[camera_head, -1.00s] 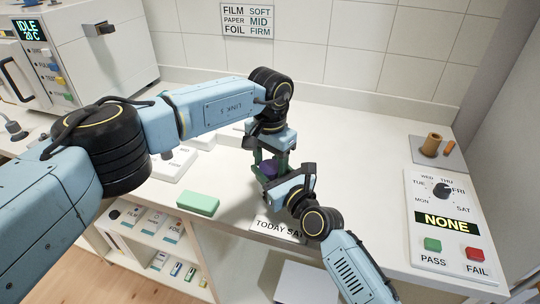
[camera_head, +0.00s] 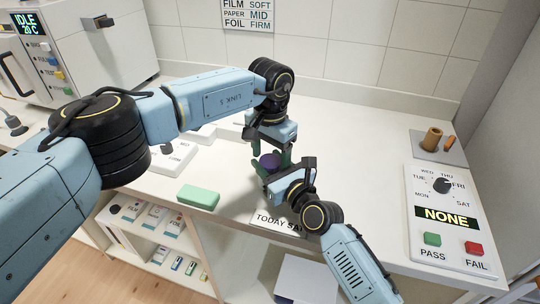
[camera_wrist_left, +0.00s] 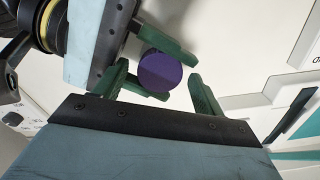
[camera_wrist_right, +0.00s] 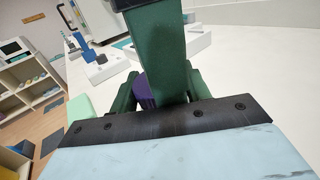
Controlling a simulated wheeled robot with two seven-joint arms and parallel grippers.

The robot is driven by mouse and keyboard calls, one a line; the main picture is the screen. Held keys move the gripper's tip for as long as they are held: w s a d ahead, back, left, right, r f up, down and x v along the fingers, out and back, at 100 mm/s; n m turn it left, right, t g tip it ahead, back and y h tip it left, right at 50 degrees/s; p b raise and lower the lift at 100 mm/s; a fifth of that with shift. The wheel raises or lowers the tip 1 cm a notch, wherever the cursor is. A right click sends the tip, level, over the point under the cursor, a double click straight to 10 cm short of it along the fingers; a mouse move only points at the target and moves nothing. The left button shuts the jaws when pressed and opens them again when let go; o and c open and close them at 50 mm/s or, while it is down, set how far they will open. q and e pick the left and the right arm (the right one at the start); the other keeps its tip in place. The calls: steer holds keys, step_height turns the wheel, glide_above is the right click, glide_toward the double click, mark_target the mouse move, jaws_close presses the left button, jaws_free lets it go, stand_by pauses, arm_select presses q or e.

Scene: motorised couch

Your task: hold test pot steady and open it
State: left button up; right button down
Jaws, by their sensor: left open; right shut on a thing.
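The test pot (camera_head: 270,161) is a small purple round thing near the counter's front edge. In the left wrist view its round purple top (camera_wrist_left: 160,72) faces the camera. My right gripper (camera_head: 273,172) is shut on the pot from the front. My left gripper (camera_head: 271,150) is above the pot, pointing down, with its green fingers open on either side and apart from it. In the right wrist view only a strip of the pot (camera_wrist_right: 144,93) shows behind a large green finger. I cannot tell where the lid meets the body.
A green block (camera_head: 198,196) lies left of the pot, and a "TODAY" label (camera_head: 276,223) is at the front edge. A panel with a dial and PASS and FAIL buttons (camera_head: 446,213) is at the right. A tray (camera_head: 438,147) holds brown cylinders.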

arm_select(q)
steer(key=shift+r, duration=2)
arm_select(e)
steer(key=c, duration=0.6)
jaws_free()
